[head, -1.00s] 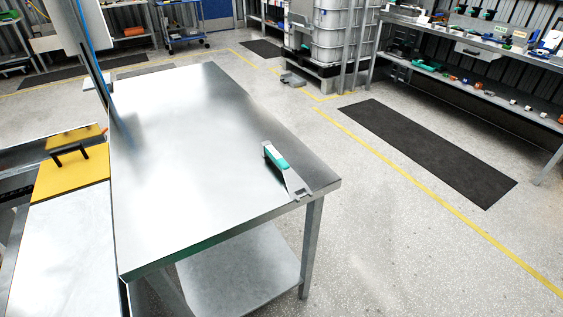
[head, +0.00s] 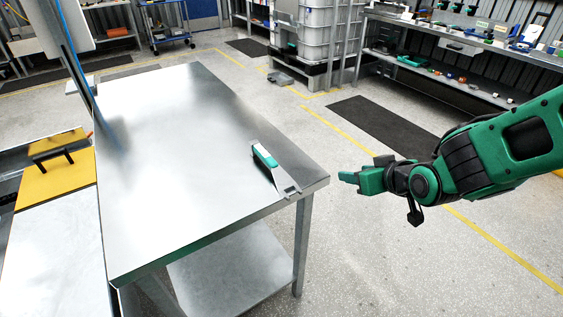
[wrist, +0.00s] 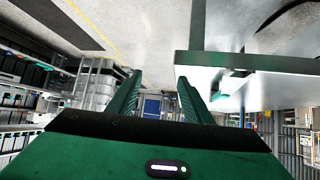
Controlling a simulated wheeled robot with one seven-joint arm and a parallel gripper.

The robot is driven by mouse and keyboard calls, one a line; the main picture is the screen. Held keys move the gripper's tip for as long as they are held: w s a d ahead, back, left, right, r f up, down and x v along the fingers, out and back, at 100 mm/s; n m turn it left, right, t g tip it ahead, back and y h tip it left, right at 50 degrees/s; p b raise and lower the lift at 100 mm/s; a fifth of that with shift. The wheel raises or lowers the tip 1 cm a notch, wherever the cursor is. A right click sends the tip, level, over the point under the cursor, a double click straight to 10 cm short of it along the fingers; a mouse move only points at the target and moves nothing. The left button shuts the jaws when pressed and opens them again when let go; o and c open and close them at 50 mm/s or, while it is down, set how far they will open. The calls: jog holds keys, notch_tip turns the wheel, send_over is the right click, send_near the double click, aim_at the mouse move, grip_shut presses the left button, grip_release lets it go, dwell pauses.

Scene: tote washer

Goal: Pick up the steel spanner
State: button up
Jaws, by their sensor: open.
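On the steel table (head: 170,140), near its right front corner, lies a long flat grey metal piece (head: 283,182) with a notched end close to the edge. A teal-green grip (head: 265,156) with a pale side shows at its far end. I cannot tell whether this is one tool or two; the grey piece is the only thing that looks like the steel spanner. My green gripper (head: 347,177) is open and empty, right of the table corner and apart from it. In the wrist view my gripper's fingers (wrist: 160,79) stand apart, with the table (wrist: 285,90) to their right.
A yellow-lidded unit (head: 55,180) adjoins the table's left side. The table has a lower shelf (head: 230,275). A loaded workbench (head: 470,55) and a caged tank (head: 318,40) stand behind. A dark mat (head: 385,125) lies on the open floor. Most of the tabletop is bare.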

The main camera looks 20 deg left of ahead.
aim_at(276, 166)
jog(key=s+a+n+y, duration=0.1)
jog(key=a, duration=0.5)
jog(key=s+a+f+n+y, duration=0.1)
jog(key=a+y, duration=0.1)
jog(key=a, duration=0.4)
jog(key=s+a+y, duration=0.1)
jog(key=a, duration=0.5)
jog(key=shift+a+f+n+y, duration=0.25)
jog(key=shift+f+n+y, duration=0.05)
jog(key=shift+n, duration=0.1)
jog(key=shift+x, duration=3.15)
jog(key=shift+w+r, duration=0.15)
jog(key=shift+r, duration=0.05)
jog(key=shift+d, duration=0.1)
jog(key=shift+c, duration=0.7)
grip_shut()
